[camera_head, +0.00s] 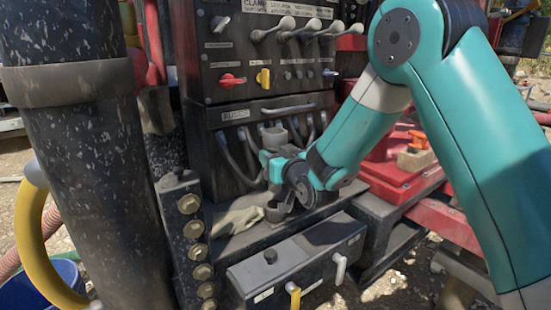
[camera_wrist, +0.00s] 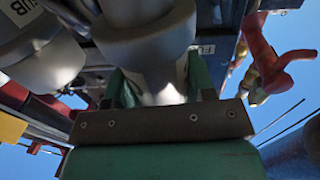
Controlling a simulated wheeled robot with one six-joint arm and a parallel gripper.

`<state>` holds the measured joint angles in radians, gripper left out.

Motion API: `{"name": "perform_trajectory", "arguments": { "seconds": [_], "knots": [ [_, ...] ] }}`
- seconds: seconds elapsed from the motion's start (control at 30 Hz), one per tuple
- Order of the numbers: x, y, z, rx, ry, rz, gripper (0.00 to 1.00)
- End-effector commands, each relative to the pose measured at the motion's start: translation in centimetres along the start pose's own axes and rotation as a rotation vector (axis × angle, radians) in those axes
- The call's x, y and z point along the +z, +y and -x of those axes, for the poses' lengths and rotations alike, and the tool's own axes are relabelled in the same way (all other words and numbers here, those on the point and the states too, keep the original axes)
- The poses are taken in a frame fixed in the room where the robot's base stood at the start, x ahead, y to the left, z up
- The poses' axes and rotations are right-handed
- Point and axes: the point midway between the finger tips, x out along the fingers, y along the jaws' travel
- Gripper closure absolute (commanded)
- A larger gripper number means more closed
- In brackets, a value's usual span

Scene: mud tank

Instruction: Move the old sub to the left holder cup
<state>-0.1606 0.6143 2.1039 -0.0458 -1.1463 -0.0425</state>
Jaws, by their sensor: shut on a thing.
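My gripper (camera_head: 268,161) has teal fingers and sits in front of the lower panel in the head view. In the wrist view, my gripper (camera_wrist: 157,88) is shut on a grey, rounded cylindrical piece, which I take to be the old sub (camera_wrist: 148,38). In the head view the old sub (camera_head: 275,139) seems to be the grey cylinder just above the fingers, clear of the shelf. A small dark grey cup (camera_head: 275,211) stands on the shelf below my wrist. My arm hides part of the shelf beside it, so I cannot tell how many cups stand there.
Pale work gloves (camera_head: 238,217) lie on the shelf, left of the cup. A black control panel (camera_head: 262,60) with levers rises behind. A thick dark pipe (camera_head: 80,150) stands at the left. Another grey cylinder (camera_wrist: 45,60) is close beside the held piece.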

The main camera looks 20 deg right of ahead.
Motion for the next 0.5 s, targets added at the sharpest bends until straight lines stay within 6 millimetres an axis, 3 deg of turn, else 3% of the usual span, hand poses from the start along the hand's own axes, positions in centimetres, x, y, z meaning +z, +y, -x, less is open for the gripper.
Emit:
{"name": "perform_trajectory", "arguments": {
  "seconds": [0.5],
  "knots": [
    [2.0, -0.2, -0.1, -0.003, 0.009, 0.000, 1.00]
  ]
}}
